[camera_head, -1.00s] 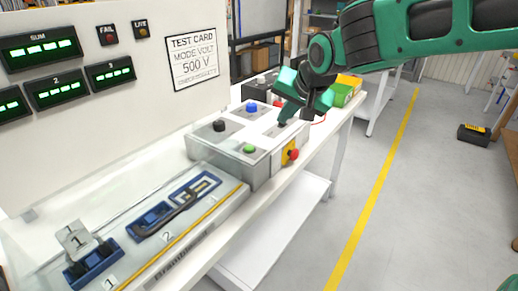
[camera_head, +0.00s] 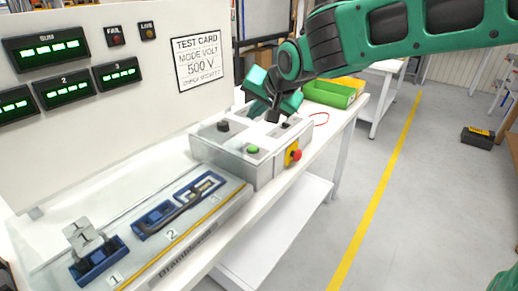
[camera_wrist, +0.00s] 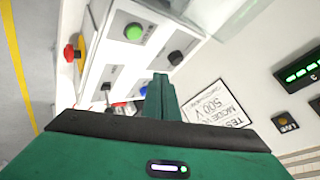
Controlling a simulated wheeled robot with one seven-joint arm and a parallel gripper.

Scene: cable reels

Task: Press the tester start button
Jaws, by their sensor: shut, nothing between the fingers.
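The tester's control box (camera_head: 240,170) stands on the white bench. On its top are a green button (camera_head: 252,149), a black knob (camera_head: 223,126) and a black switch (camera_head: 287,123). The green button (camera_wrist: 134,31) and black knob (camera_wrist: 176,57) also show in the wrist view. A blue button (camera_wrist: 143,90) is partly visible beside my fingers there, and hidden behind my gripper in the head view. My gripper (camera_head: 272,115) is shut and empty over the far part of the box top. I cannot tell whether its tips touch the surface.
A red stop button (camera_head: 296,155) on a yellow plate is on the box's right side. A covered fixture (camera_head: 180,215) with blue holders lies in front left. The display panel (camera_head: 130,110) rises behind. A green bin (camera_head: 328,94) stands beyond.

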